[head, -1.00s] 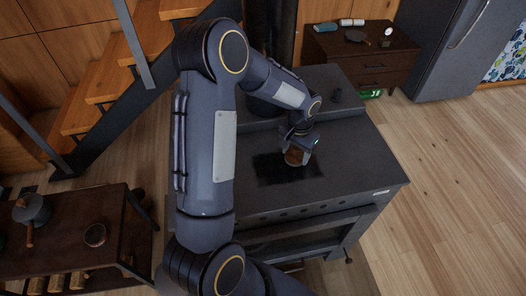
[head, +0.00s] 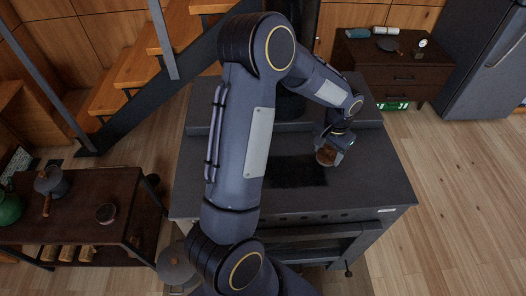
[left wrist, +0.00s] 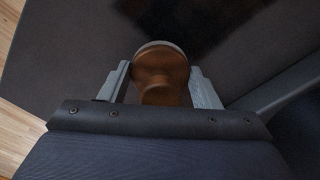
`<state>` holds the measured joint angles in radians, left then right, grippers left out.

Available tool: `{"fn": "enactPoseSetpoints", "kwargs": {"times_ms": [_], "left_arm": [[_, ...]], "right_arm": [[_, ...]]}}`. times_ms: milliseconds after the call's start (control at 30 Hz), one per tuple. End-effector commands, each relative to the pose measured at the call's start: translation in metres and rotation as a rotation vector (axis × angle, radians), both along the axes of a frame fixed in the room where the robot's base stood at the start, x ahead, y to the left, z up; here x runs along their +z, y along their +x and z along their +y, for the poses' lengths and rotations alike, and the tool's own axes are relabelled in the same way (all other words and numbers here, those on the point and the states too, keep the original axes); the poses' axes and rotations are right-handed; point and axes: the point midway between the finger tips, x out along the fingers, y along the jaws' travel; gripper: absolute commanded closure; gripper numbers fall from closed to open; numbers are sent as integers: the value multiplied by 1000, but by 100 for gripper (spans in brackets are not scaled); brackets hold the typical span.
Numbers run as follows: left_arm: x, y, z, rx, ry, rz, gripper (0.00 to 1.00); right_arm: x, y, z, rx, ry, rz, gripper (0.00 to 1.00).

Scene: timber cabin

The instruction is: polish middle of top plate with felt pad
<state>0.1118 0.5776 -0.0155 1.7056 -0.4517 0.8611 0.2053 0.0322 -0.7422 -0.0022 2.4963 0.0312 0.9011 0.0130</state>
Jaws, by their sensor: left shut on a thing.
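The felt pad (head: 325,157) has a brown wooden knob handle and a thin pale rim at its base. It also shows in the left wrist view (left wrist: 160,72). My left gripper (head: 331,148) is shut on the handle, with one finger on each side. The pad is at or just above the dark top plate (head: 375,165) of the stove, by the right back corner of a blacker patch (head: 298,172). I cannot tell whether the felt touches the plate. The patch also shows in the left wrist view (left wrist: 200,14). My right gripper is out of view.
A cabinet (head: 400,72) and a fridge (head: 492,65) stand at the back right. The plate's right side is clear.

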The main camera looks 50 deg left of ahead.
Motion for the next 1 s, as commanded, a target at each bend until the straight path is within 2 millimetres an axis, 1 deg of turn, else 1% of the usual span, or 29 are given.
{"fn": "enactPoseSetpoints", "kwargs": {"times_ms": [33, 533, 667, 1000], "left_arm": [[7, -1, 0, 0, 0, 3, 65], [51, -1, 1, -1, 1, 3, 65], [55, -2, 1, -1, 0, 3, 65], [54, -2, 1, -1, 0, 3, 65]], "right_arm": [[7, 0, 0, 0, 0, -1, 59], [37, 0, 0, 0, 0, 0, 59], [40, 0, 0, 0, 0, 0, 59], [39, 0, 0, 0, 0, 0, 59]]}}
